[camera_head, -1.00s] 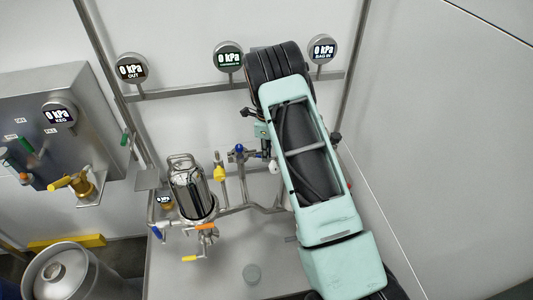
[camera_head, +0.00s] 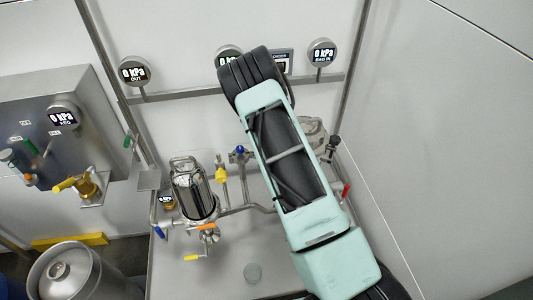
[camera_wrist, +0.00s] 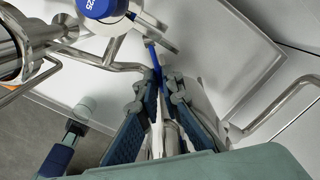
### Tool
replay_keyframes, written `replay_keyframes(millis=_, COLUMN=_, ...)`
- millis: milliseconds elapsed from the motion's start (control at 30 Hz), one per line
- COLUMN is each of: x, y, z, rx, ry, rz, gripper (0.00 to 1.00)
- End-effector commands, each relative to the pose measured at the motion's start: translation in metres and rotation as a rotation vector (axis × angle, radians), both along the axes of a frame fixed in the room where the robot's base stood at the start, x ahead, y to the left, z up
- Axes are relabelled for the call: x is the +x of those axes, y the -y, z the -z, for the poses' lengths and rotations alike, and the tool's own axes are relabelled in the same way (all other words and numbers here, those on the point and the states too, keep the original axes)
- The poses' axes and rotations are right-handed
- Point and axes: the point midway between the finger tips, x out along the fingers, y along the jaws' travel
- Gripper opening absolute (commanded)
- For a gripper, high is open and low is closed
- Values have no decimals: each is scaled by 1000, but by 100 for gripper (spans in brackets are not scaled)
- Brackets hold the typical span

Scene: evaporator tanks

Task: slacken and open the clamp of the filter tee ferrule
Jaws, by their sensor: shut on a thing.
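In the wrist view my gripper (camera_wrist: 158,80) has its fingertips close together at the near end of a thin blue bar (camera_wrist: 153,56). It is shut on this bar. A steel pipe runs behind and between the finger pads. In the head view my own arm hides the gripper. The steel filter housing (camera_head: 194,190) stands upright left of my arm, with steel fittings (camera_head: 209,236) below it. I cannot tell the filter tee ferrule or its clamp for certain in either view.
A round blue-faced part (camera_wrist: 97,7) is close above the fingers, and shiny steel pipework (camera_wrist: 14,50) is at upper left. A yellow-handled valve (camera_head: 221,174) and a blue-topped valve (camera_head: 239,153) stand between housing and arm. A keg (camera_head: 66,273) is at lower left.

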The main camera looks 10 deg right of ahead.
Motion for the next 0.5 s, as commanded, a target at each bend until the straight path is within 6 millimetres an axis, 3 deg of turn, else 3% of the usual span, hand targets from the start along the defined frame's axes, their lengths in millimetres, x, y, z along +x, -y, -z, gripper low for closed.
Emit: replay_keyframes(millis=500, x=-11, y=-19, z=-4, rx=-2, ry=2, rz=489, gripper=0)
